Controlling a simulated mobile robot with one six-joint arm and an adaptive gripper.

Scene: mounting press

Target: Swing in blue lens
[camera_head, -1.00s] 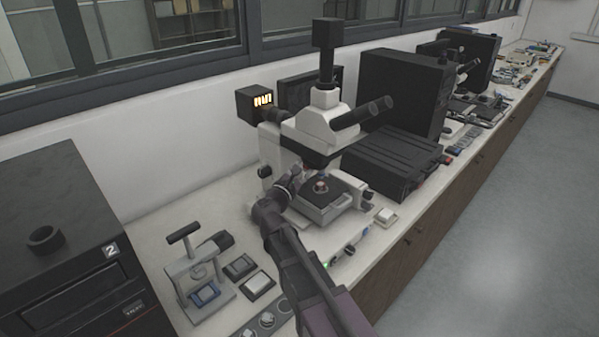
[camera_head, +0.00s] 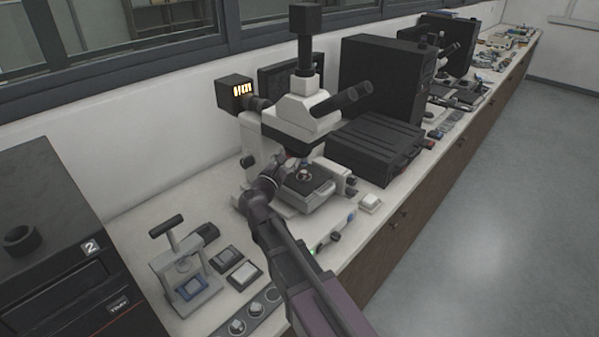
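The white microscope (camera_head: 300,112) stands on the bench with black eyepieces. Its lens turret lies under the head, behind and beside the end of my arm. The lenses there are small and dark, and I cannot make out the blue lens. The dark stage (camera_head: 306,184) is below, with a small round pale sample (camera_head: 303,174) on it. My gripper (camera_head: 280,168) is at the left side of the stage, just under the head. My wrist largely hides its fingers, so I cannot tell if they are open or touching a lens.
A black case (camera_head: 376,145) stands close right of the microscope. A small hand press (camera_head: 187,275), dark trays (camera_head: 226,258) and a knob panel (camera_head: 252,312) are at the front left. A black machine marked 2 (camera_head: 60,240) fills the left corner. The floor at right is clear.

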